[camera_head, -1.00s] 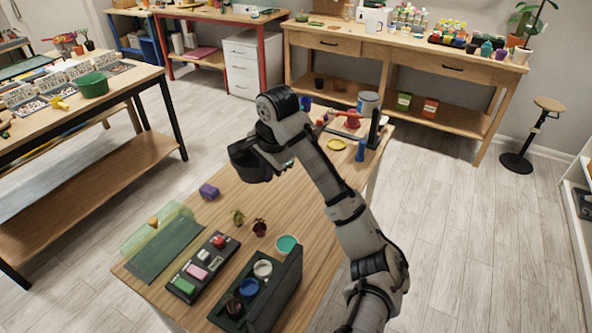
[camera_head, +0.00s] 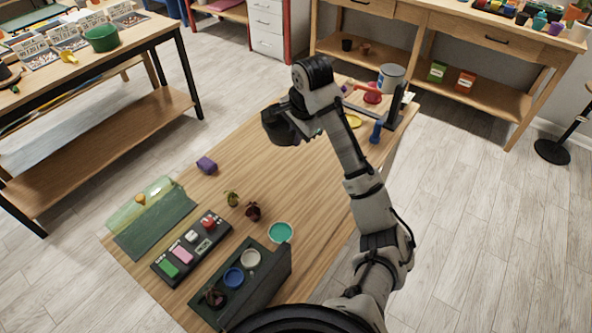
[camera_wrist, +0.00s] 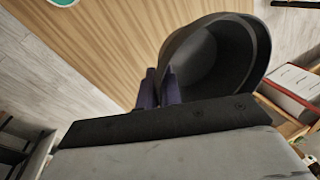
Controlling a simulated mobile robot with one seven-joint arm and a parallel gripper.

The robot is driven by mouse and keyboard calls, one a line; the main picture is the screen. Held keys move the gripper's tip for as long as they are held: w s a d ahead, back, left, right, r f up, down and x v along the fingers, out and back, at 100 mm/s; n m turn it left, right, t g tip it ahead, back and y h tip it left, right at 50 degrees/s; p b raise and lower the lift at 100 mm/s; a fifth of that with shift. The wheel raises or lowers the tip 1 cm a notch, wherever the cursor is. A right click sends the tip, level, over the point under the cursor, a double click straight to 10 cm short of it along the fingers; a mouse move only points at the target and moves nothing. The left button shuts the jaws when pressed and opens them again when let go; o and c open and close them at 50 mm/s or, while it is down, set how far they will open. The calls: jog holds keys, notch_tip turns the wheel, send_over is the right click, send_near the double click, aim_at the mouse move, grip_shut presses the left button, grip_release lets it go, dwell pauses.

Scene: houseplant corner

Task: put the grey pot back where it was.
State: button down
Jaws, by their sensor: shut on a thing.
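The grey pot (camera_wrist: 232,60) is dark, round and empty inside as far as I see. It fills the upper right of the wrist view, tilted with its opening toward the camera. My gripper (camera_wrist: 161,80) is shut on its wall with two dark purple fingers at the pot's left side. In the head view the pot (camera_head: 283,127) is a dark shape at the end of my arm, above the wooden table (camera_head: 290,185). My fingers are hard to make out there.
A large tin (camera_head: 391,78) stands far right. The table's middle is clear.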

notch_tip(320, 180, down, 12)
jog(key=shift+r, duration=0.1)
jog(key=shift+f, duration=2)
jog(key=shift+f, duration=0.1)
jog(key=c, duration=2)
grip_release()
jog(key=shift+f, duration=0.1)
jog(key=o, duration=0.4)
